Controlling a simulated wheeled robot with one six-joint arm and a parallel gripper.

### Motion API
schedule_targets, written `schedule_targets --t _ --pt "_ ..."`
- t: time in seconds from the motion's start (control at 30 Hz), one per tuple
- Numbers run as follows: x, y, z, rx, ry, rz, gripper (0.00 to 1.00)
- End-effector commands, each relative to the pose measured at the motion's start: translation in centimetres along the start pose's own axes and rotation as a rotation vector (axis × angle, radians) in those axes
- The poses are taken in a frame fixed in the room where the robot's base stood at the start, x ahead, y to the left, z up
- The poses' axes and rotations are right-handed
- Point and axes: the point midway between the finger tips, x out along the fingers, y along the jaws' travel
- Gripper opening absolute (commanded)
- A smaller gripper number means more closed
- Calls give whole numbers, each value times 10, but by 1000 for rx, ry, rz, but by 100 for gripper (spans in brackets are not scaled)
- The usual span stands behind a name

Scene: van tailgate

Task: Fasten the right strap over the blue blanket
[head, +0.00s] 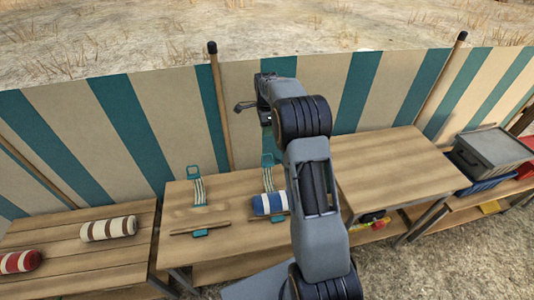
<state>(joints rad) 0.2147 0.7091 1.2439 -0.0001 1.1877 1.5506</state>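The blue blanket (270,204), a roll with white ends, lies on the middle wooden table (185,217). The right strap (268,178) is striped, with a teal buckle end (267,159). It runs from the table's back edge down to behind the blanket. I see no strap across the blanket's visible top. My arm hides the blanket's right side and the table beyond. My gripper (246,106) is raised in front of the fence, above and behind the blanket, apart from the strap. Its fingers are too small and partly hidden to tell whether they are open.
A left strap (199,190) lies at the back, with a thin bar (200,229) and teal catch (200,234) in front. Brown-striped (109,229) and red (20,262) rolls lie on the left table. The right table (390,165) is bare; a grey case (490,150) stands beyond. A striped fence (150,120) closes the back.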

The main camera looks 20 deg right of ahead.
Motion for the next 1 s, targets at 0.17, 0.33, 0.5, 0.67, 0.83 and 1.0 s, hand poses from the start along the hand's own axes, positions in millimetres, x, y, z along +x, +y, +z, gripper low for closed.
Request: schedule_targets --t 0.17,0.33,0.5,0.67,0.83,1.0 --pt "29 0 -1 8 0 5 34" --pt "63 0 -1 7 0 5 34" --pt "94 0 -1 7 0 5 34" --pt "114 0 -1 6 0 3 34" --pt "128 0 -1 6 0 1 34" --pt "132 0 -1 6 0 1 34"
